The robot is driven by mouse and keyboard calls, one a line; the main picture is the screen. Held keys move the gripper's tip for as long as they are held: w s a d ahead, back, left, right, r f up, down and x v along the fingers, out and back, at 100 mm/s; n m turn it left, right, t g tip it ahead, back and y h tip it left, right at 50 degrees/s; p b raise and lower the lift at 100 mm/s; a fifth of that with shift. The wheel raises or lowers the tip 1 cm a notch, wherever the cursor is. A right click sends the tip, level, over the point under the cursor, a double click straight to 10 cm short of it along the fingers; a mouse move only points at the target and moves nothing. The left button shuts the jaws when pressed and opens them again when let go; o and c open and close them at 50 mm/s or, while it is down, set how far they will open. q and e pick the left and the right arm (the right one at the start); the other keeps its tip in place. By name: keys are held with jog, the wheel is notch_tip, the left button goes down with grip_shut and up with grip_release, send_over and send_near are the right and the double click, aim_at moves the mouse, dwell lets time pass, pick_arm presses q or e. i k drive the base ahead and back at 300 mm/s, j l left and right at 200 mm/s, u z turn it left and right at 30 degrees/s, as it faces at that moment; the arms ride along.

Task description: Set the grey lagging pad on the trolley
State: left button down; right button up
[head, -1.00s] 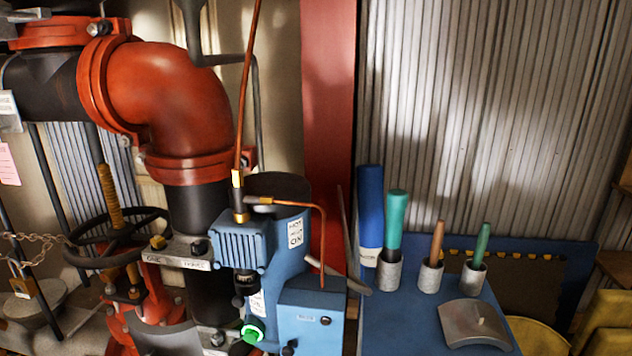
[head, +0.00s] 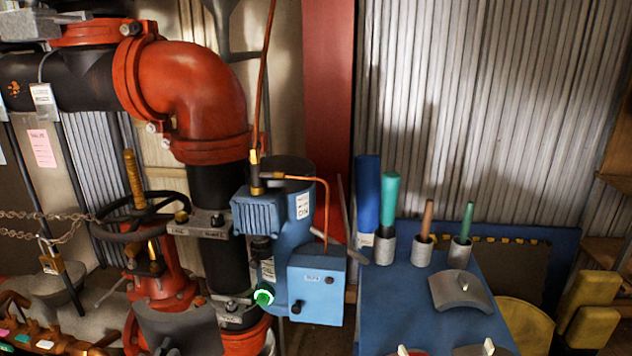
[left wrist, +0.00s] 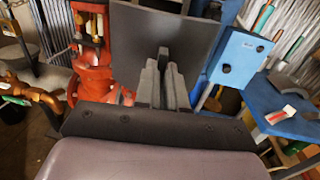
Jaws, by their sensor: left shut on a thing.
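The grey lagging pad (left wrist: 165,35) is a dark, flat-looking panel in the left wrist view. My left gripper (left wrist: 162,85) is shut on it, with the fingers in front of its lower middle. The blue trolley (head: 385,310) stands to the right, apart from the pad. It also shows at the right of the left wrist view (left wrist: 268,98). My right gripper is not in view.
The trolley carries several upright tools in grey cups, a grey curved block (head: 462,290), and small items at its front edge. A blue pump box (head: 317,290) and a red valve (head: 165,285) stand left of it. Bare blue surface shows at the trolley's left.

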aim_at(398, 294)
jog(key=l+z, duration=0.15)
jog(key=l, duration=0.3)
jog(key=l+z, duration=0.2)
jog(key=l, duration=0.25)
jog(key=i+l+z, duration=0.15)
jog(key=l, duration=0.3)
jog(key=l+z, duration=0.2)
jog(key=l, duration=0.25)
jog(key=i+l+z, duration=0.15)
jog(key=l, duration=0.25)
